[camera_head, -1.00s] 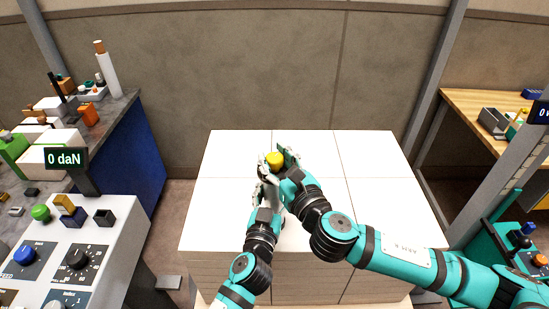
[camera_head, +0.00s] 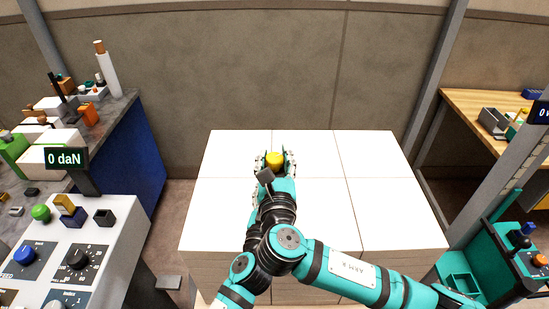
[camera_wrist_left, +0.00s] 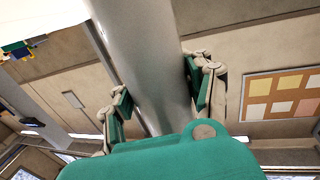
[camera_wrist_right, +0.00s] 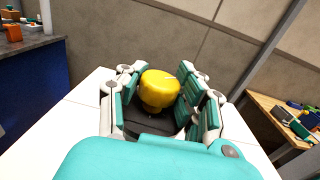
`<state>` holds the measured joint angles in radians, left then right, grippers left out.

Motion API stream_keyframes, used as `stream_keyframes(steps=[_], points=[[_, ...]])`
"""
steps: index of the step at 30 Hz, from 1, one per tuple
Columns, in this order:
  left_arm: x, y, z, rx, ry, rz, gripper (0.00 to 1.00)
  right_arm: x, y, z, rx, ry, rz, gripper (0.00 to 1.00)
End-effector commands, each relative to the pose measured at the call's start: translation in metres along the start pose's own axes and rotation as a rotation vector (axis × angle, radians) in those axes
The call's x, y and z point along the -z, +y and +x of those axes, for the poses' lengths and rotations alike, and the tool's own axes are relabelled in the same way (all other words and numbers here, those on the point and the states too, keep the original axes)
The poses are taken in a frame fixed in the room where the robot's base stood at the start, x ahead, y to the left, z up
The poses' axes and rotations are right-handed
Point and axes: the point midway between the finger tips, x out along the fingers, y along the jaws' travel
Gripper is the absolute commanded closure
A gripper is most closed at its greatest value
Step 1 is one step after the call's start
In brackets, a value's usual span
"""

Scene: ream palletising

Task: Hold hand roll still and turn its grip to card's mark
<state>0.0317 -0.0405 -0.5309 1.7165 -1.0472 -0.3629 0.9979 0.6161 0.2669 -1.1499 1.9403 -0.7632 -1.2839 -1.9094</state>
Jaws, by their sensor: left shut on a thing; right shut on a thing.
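The hand roll's yellow grip (camera_head: 275,159) stands upright over the white-topped stack, between the fingers of my right gripper (camera_head: 275,162). The right wrist view shows the grip (camera_wrist_right: 158,88) above a black collar, with the right gripper's fingers (camera_wrist_right: 160,105) on both sides, shut on it. A small dark line shows on the grip's top. In the left wrist view my left gripper (camera_wrist_left: 157,95) is shut on the hand roll's smooth grey body (camera_wrist_left: 150,60). In the head view my right arm hides most of the left gripper and the roll's body. I cannot make out the card.
The white-topped stack (camera_head: 370,210) is bare around the grippers. A control console (camera_head: 110,240) with knobs and a "0 daN" display (camera_head: 66,157) stands at left. A wooden bench (camera_head: 475,105) is at right. A grey wall (camera_head: 300,75) closes the back.

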Motion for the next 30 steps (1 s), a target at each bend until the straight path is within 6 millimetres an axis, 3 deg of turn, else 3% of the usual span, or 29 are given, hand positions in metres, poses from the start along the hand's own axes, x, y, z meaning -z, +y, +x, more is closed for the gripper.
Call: stream_keyframes(steps=[18, 19, 25, 30], points=[[-0.0007, -0.0015, 0.0002, 0.003, -0.002, -0.001, 1.0, 0.0003, -0.0002, -0.0008, 0.058, 0.002, 0.001, 0.99], [-0.0007, -0.0015, 0.0002, 0.003, -0.002, -0.001, 1.0, 0.0003, -0.0002, -0.0008, 0.058, 0.002, 0.001, 0.65], [-0.0007, -0.0011, 0.0001, 0.002, -0.002, 0.0, 1.0, 0.0002, -0.0002, -0.0007, 0.058, 0.002, 0.001, 0.39], [-0.0006, -0.0008, 0.0, 0.002, -0.001, 0.0, 1.0, 0.0002, -0.0002, -0.0005, 0.057, 0.002, 0.001, 0.39]])
